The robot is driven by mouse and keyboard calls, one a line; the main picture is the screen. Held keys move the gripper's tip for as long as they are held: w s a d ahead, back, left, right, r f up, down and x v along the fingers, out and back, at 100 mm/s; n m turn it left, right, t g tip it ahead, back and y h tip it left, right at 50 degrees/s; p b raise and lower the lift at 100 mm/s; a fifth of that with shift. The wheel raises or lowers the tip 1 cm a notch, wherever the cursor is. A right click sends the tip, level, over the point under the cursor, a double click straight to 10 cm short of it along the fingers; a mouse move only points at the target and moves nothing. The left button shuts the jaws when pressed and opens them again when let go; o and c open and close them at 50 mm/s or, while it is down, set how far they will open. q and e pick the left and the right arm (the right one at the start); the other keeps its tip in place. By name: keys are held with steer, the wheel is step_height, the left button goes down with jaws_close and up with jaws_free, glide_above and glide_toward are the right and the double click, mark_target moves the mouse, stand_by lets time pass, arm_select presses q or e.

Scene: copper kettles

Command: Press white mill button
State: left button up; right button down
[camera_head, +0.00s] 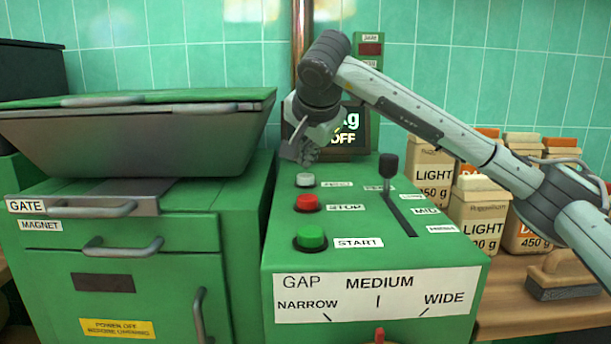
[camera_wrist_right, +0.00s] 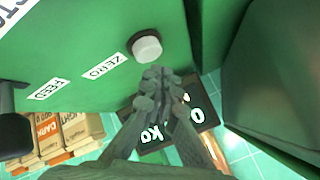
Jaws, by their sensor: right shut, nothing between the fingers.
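The white button (camera_head: 304,180) sits on the green control panel (camera_head: 350,250), above the red and green buttons. In the right wrist view the white button (camera_wrist_right: 146,47) is a round cap beside a label reading ZERO. My right gripper (camera_head: 302,158) is shut and empty, just behind and above the white button. In the right wrist view its closed fingertips (camera_wrist_right: 156,75) lie right beside the button's edge in the picture. A small gap shows in the head view, so they look apart. My left gripper is not in view.
The red button (camera_head: 307,202) and green button (camera_head: 311,237) lie nearer on the panel. A black-knobbed lever (camera_head: 387,165) stands to the right. A dark display (camera_head: 350,140) is behind. Paper bags (camera_head: 481,212) and a wooden-handled brush (camera_head: 560,272) occupy the right counter.

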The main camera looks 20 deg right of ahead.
mark_target(306, 176)
steer(key=shift+f, duration=0.1)
stand_by(0.5)
steer(key=shift+f+b, duration=0.3)
steer(key=shift+b, duration=0.05)
steer(key=shift+f+b, duration=0.4)
steer(key=shift+f, duration=0.2)
stand_by(0.5)
stand_by(0.4)
steer(key=shift+r+p, duration=0.7)
steer(key=shift+r, duration=0.25)
steer(key=shift+r, duration=0.1)
step_height(306, 176, up, 5)
steer(key=p, duration=0.3)
steer(key=shift+p, duration=0.3)
